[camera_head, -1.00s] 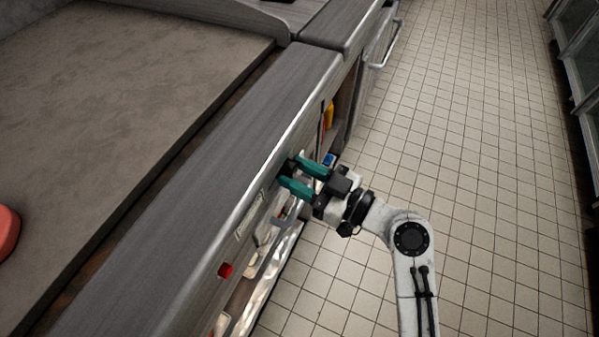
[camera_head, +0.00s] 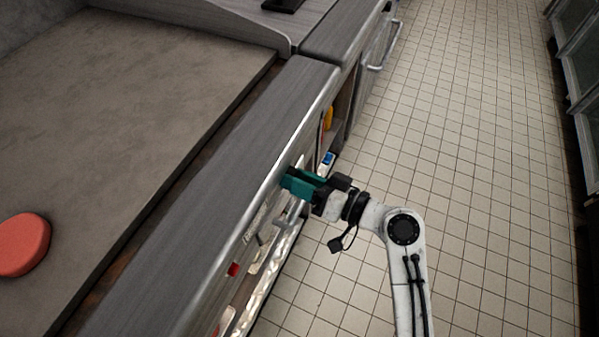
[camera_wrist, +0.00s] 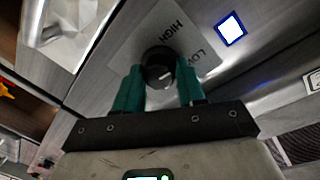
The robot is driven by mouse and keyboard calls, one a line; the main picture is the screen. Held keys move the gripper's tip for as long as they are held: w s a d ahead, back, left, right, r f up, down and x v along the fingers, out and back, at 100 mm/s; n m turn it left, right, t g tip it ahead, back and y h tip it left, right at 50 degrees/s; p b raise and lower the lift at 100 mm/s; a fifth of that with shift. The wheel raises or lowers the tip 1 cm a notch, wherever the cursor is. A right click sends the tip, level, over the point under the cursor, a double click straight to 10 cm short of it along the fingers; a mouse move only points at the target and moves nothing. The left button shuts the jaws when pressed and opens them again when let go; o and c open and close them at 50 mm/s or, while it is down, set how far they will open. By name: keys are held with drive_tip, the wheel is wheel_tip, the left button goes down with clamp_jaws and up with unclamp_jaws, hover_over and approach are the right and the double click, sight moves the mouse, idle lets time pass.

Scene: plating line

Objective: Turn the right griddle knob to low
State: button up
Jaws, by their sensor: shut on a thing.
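A round black knob (camera_wrist: 158,66) sits on the steel front panel in the wrist view. A plate beside it bears the words HIGH and LOW (camera_wrist: 203,60). A short white mark on the knob points down and to the right in the picture. My gripper (camera_wrist: 160,80) has its green fingers on both sides of the knob and is shut on it. In the head view my gripper (camera_head: 291,181) is against the griddle's front panel, and it hides the knob there.
The griddle plate (camera_head: 150,110) holds a round red thing (camera_head: 24,246). A lit blue-rimmed square (camera_wrist: 231,28) is near the knob. A red square (camera_head: 233,269) is further along the front. The tiled floor (camera_head: 480,150) to the right is clear.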

drive_tip(key=shift+w+r+m+p, duration=0.1)
drive_tip(key=shift+r+m+p, duration=0.05)
drive_tip(key=shift+m+p, duration=1.45)
drive_tip(key=shift+d+m, duration=0.1)
drive_tip(key=shift+m, duration=0.3)
drive_tip(key=o, duration=1.1)
drive_tip(key=shift+c, duration=0.2)
drive_tip(key=v, duration=1)
drive_tip(key=shift+d+b, duration=0.3)
drive_tip(key=shift+d, duration=0.05)
drive_tip(key=shift+r, duration=0.15)
